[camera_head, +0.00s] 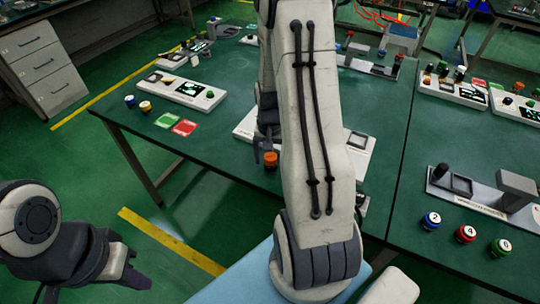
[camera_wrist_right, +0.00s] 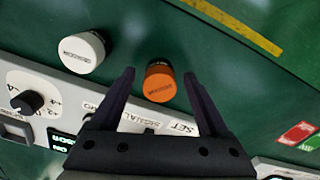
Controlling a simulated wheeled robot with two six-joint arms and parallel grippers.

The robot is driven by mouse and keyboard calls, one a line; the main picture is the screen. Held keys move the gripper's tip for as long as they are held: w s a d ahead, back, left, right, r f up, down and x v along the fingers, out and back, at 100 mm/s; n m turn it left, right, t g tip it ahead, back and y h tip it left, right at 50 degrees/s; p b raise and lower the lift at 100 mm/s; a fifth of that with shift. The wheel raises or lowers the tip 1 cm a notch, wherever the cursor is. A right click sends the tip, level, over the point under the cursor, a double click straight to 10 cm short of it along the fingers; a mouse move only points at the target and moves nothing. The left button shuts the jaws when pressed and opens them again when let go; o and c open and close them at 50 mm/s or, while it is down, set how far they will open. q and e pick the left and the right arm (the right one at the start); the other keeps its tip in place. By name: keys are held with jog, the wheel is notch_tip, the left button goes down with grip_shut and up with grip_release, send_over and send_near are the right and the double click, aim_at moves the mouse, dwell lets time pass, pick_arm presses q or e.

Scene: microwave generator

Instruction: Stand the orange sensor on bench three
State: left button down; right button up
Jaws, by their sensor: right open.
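The orange sensor (camera_head: 271,160), a short cylinder with a dark base, stands near the front edge of the middle green bench (camera_head: 225,130). In the right wrist view the orange sensor (camera_wrist_right: 160,83) lies between the fingertips of my right gripper (camera_wrist_right: 158,75). That gripper is open, with gaps on both sides of the sensor. In the head view my right gripper (camera_head: 266,145) is just behind the sensor, partly hidden by my arm. My left gripper (camera_head: 100,270) hangs low at the left, away from the benches; its jaw opening is unclear. I cannot read which bench is three.
A white cylinder (camera_wrist_right: 82,52) stands beside the orange one. A white control panel (camera_wrist_right: 60,110) lies close by. Green (camera_head: 166,120) and red (camera_head: 184,127) cards lie further left. The right bench (camera_head: 420,240) holds numbered blue, red and green cylinders and a grey fixture.

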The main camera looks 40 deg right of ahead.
aim_at(270, 157)
jog(key=shift+r, duration=0.3)
notch_tip(270, 157, up, 12)
jog(key=s+a+r+n, duration=0.15)
jog(key=a+n, duration=0.25)
jog(key=a, duration=0.6)
jog(key=s+a+r+n, duration=0.15)
jog(key=a+n, duration=0.25)
jog(key=a, duration=0.6)
jog(key=s+a+r+n+y, duration=0.1)
jog(key=s+a+n, duration=0.8)
jog(key=s+a, duration=0.2)
jog(key=shift+s+r+p, duration=0.2)
jog(key=shift+s+p, duration=0.25)
jog(key=shift+s, duration=0.65)
